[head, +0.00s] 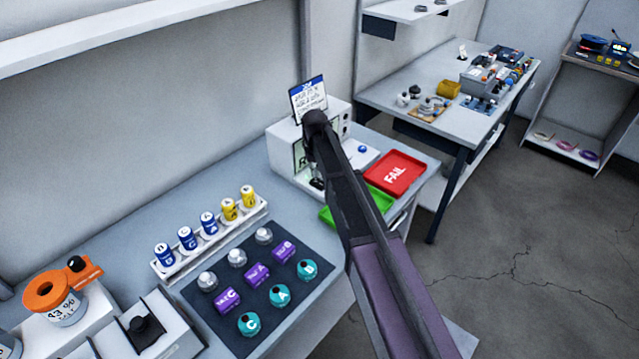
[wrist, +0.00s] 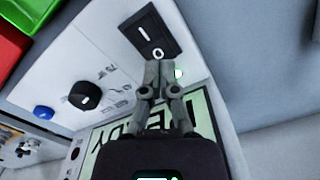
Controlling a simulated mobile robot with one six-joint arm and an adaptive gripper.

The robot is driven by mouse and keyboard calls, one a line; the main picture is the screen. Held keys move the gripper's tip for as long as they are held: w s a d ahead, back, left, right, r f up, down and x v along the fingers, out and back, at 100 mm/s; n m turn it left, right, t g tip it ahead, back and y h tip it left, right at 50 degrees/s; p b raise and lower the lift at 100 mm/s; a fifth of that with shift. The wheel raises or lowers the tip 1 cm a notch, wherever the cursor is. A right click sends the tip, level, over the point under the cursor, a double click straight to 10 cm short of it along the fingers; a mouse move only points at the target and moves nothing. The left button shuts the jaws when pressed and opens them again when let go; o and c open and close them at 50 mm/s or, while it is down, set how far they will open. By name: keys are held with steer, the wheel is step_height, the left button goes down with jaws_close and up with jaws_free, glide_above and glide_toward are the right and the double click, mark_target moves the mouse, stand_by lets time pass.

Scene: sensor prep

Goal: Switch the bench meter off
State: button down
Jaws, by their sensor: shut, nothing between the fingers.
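The bench meter (head: 283,150) is a white box at the back of the bench in the head view, largely hidden behind my arm. In the wrist view its panel has a black rocker switch (wrist: 146,28) marked I and O. Its pale green display (wrist: 108,132) carries large dark letters, partly covered by my gripper. A small greenish-white light (wrist: 178,73) shows beside the fingertips. My gripper (wrist: 158,74) is shut and empty, with its tips just below the O end of the switch. I cannot tell whether they touch the panel.
A black knob (wrist: 85,95) and blue button (wrist: 43,112) are on the white panel. A red FAIL tray (head: 397,174) and green tray (head: 336,218) lie close by. A dark mat (head: 225,318) with bottles and a rack (head: 262,210) of labelled cylinders stand left.

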mark_target(315, 180)
steer(key=shift+f+b, duration=0.95)
steer(key=shift+f, duration=0.05)
stand_by(0.8)
steer(key=shift+r, duration=0.15)
steer(key=shift+r+p, duration=3.4)
steer(key=shift+p, duration=0.2)
steer(key=s+d+m, duration=0.4)
steer(key=s+d, duration=1.9)
steer(key=s, duration=0.2)
steer(key=shift+s+d, duration=0.15)
steer(key=shift+s, duration=0.25)
